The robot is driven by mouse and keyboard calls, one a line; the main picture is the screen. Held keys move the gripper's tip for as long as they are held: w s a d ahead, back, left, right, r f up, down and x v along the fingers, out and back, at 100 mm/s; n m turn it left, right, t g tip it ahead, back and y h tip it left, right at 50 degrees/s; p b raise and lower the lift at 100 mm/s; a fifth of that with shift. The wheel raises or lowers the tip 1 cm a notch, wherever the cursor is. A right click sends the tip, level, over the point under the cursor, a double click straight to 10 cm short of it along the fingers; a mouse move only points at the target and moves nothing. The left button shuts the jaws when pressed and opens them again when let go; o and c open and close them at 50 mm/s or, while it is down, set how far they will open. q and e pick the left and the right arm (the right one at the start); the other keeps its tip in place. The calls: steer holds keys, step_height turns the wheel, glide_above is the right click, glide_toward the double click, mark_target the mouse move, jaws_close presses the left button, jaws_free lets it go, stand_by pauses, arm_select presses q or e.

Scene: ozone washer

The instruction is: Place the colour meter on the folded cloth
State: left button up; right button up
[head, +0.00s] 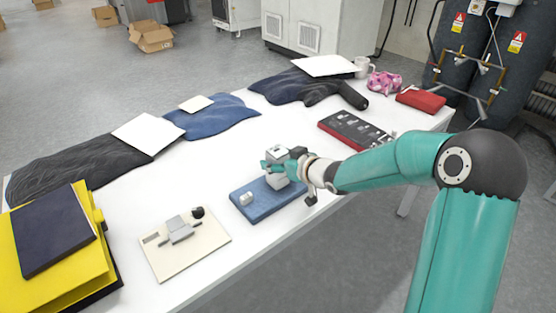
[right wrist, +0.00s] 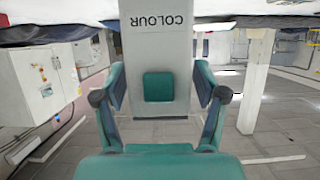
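The colour meter is a pale box with a grey top (head: 278,151). In the right wrist view its white face (right wrist: 156,45) carries the word COLOUR, upside down in the picture, and a green square. My right gripper (head: 279,168) has one finger on each side of the meter and looks shut on it. The meter is upright over the back right part of a flat blue folded piece (head: 262,206), which looks like the folded cloth. I cannot tell whether its base touches the blue piece. My left gripper is not in view.
Dark garments line the far edge. The white table (head: 215,168) is clear behind the blue piece.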

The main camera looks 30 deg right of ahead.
steer(key=shift+r, duration=0.1)
steer(key=shift+r, duration=0.1)
steer(key=p+v, duration=0.2)
steer(key=v, duration=1)
stand_by(0.4)
